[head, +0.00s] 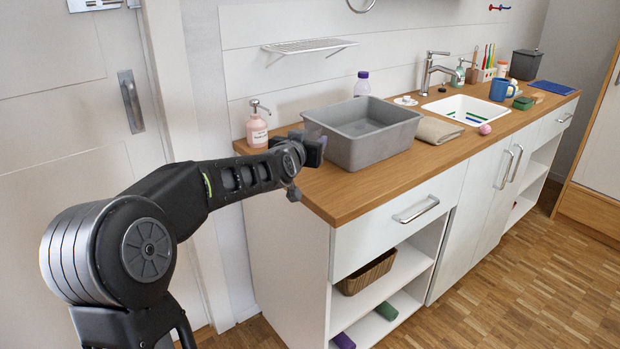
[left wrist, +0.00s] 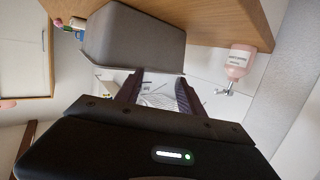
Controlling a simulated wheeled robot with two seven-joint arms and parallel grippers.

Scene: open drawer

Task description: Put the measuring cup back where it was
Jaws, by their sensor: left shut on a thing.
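I cannot make out a measuring cup in either view. My left gripper (head: 316,147) is over the near left part of the counter, close to the left side of the grey basin (head: 345,152). In the left wrist view, the two dark fingers of that gripper (left wrist: 160,82) stand apart, with the basin (left wrist: 130,40) beyond their tips. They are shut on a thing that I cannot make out. Whether the fingers touch the basin is unclear. My right gripper is in neither view.
A pink soap bottle (head: 257,131) stands left of the basin. A beige cloth (head: 439,131), a sink (head: 455,104) and a blue mug (head: 499,90) are farther right. A wire shelf (head: 308,46) hangs above. The top drawer (head: 395,220) looks shut.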

